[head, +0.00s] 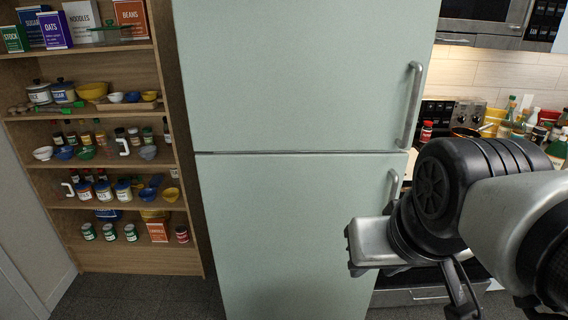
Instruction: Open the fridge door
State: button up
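A tall pale green fridge (300,110) stands in the middle of the head view. It has an upper door (290,75) and a lower door (290,235), and both look shut, with a thin seam between them. The upper door has a long silver handle (412,105) on its right side. The lower door's handle (393,186) shows only at its top; my arm hides the rest. My arm reaches in from the right, in front of the fridge's lower right edge. My gripper's housing (375,242) shows there, but its fingers cannot be made out.
An open wooden shelf (130,188) with jars, bowls and boxes stands left of the fridge. At right are a stove area and a counter crowded with bottles, below a microwave (485,12). The dark floor (130,298) at lower left is clear.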

aim_at(277, 221)
jog(key=i+l, duration=0.15)
jog(key=l, duration=0.2)
jog(key=i+l, duration=0.15)
jog(key=l, duration=0.15)
jog(key=i+l, duration=0.15)
jog(key=l, duration=0.2)
jog(key=i+l, duration=0.2)
jog(key=l, duration=0.1)
